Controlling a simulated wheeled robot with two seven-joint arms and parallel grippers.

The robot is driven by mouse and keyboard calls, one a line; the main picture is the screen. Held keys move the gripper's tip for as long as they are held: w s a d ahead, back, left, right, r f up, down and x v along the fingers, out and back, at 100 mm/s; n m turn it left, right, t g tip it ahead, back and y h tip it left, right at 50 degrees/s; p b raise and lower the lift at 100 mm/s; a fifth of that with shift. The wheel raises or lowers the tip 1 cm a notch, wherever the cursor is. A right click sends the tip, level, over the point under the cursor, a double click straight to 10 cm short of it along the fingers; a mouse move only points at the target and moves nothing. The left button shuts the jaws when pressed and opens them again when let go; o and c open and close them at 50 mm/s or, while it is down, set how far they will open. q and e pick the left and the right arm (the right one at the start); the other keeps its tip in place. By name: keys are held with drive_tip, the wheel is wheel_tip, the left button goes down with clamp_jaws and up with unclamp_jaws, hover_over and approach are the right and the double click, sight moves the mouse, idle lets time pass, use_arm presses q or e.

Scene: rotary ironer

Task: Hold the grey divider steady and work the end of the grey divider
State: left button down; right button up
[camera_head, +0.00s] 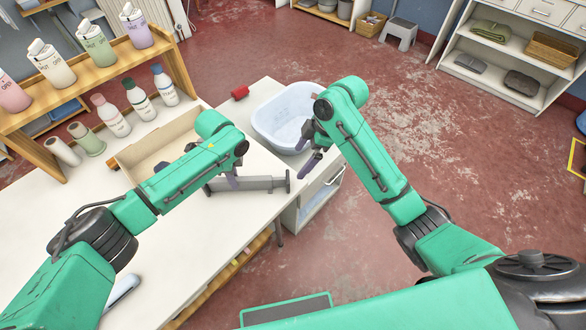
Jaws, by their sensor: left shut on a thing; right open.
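The grey divider (262,184) is a long bar with a flanged right end, lying level over the white table near its right edge. My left gripper (232,181) is shut on the divider left of its middle; my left arm hides part of this grip. My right gripper (305,154) is open and empty. Its fingers are just above and right of the divider's right end in the picture, apart from it, near the light blue basin.
The light blue basin (268,122) stands behind the divider's end. A wooden tray (128,161) lies left of my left gripper. A small red object (240,92) is near the basin. Bottles stand on and before a wooden shelf (98,72). The red floor at right is open.

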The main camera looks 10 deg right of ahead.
drive_tip(key=shift+v, duration=0.75)
drive_tip(key=c, duration=0.4)
drive_tip(key=shift+d+f+m, duration=0.25)
drive_tip(key=shift+d+m, duration=0.1)
drive_tip(key=shift+m, duration=0.25)
drive_tip(key=c, duration=0.5)
drive_tip(key=d+m, duration=0.1)
drive_tip(key=m, duration=0.1)
drive_tip(key=d+f+m+y, duration=0.1)
drive_tip(key=d+m, duration=0.1)
drive_tip(key=m, duration=0.1)
drive_tip(key=shift+s+d+f+m+y, duration=0.1)
drive_tip(key=shift+s+f+m+y, duration=0.2)
drive_tip(key=shift+s+f, duration=0.1)
clamp_jaws()
drive_tip(key=d+m+y, duration=0.3)
drive_tip(key=d+m, duration=0.3)
drive_tip(key=m, duration=0.5)
approach(288, 181)
drive_tip(key=shift+t, duration=0.3)
drive_tip(key=a+f, duration=0.1)
drive_tip(key=f, duration=0.1)
drive_tip(key=w+f, duration=0.1)
drive_tip(key=a+f, duration=0.1)
drive_tip(key=f, duration=0.1)
drive_tip(key=shift+w+a+f, duration=0.3)
drive_tip(key=shift+w, duration=0.05)
drive_tip(key=shift+w+a, duration=0.1)
drive_tip(key=shift+a, duration=0.3)
